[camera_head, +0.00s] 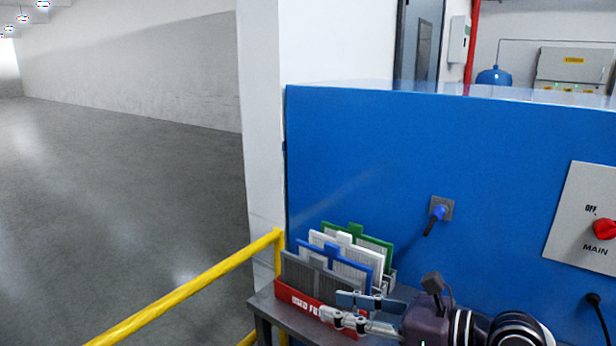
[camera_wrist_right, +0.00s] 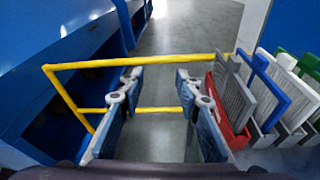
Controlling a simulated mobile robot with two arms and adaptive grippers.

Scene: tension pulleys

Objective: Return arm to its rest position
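My right gripper (camera_head: 352,311) comes in from the lower right in the head view, in front of the filter rack and low over the grey table. In the right wrist view my right gripper (camera_wrist_right: 153,100) has its two fingers spread apart with nothing between them. The red bin (camera_head: 300,300) with white lettering stands on the table. In the wrist view the red bin (camera_wrist_right: 228,122) lies just right of the right finger. My left gripper is out of view.
A yellow railing (camera_head: 185,290) runs beside the table (camera_head: 266,306). Open grey floor (camera_head: 110,190) lies at the left.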

